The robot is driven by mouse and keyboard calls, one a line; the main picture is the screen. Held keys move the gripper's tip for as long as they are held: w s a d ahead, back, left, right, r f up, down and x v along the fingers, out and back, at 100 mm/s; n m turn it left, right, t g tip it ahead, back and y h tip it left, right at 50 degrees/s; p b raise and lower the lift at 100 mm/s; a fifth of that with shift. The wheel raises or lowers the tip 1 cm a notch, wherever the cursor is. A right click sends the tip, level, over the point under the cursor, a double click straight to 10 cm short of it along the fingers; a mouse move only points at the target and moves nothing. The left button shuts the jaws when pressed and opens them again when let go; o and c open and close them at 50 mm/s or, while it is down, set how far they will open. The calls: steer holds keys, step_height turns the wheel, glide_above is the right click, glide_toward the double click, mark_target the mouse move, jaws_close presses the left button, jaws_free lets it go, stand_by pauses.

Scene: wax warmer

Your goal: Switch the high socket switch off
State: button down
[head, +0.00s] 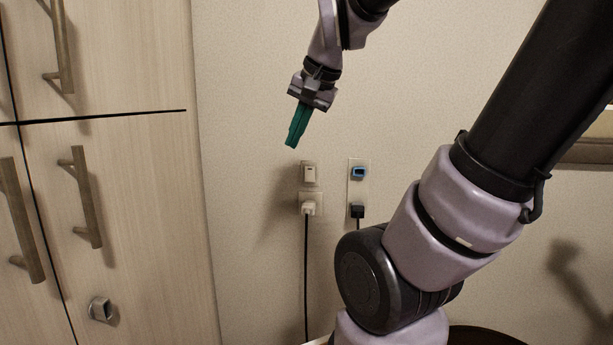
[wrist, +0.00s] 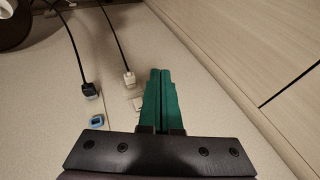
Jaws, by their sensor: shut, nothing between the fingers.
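Two sockets are on the wall. The left one has a white switch (head: 310,174) above a white plug (head: 308,208). The right one has a blue switch (head: 358,173) above a black plug (head: 357,211). Both switches sit at about the same height; I cannot tell which is the "high" one or their on/off state. My gripper (head: 291,145), with green fingers, is shut and empty, above and slightly left of the white switch. In the wrist view, the fingers (wrist: 161,74) partly hide the white switch (wrist: 138,103); the blue switch (wrist: 97,121) is clear to the left.
Black cords (head: 306,275) hang from the plugs. A pale wooden cabinet (head: 150,200) with bar handles stands at the left. My own arm crosses the right side of the head view, near the black plug. The wall around the switches is bare.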

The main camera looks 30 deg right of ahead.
mark_target(310, 174)
steer(key=w+d+f+m+g+h, duration=0.1)
steer(key=w+d+f+m+g, duration=0.1)
steer(key=w+d+m, duration=0.3)
steer(key=w+d+f+m+g+h, duration=0.1)
steer(key=w+d+m, duration=0.4)
steer(key=w+m, duration=0.6)
steer(key=w+f+h, duration=0.1)
steer(key=w, duration=0.1)
steer(key=shift+w+d+f+m+g, duration=0.25)
steer(key=shift+w+d+m+g, duration=0.1)
steer(key=shift+m+g, duration=0.05)
steer(key=x, duration=0.4)
steer(key=w+d+x, duration=0.1)
steer(key=x, duration=0.2)
steer(key=w+x, duration=0.1)
steer(key=x, duration=0.3)
steer(key=shift+d, duration=0.45)
steer(key=shift+w+d+f, duration=0.15)
steer(key=shift+w+d, duration=0.05)
steer(key=shift+w, duration=0.2)
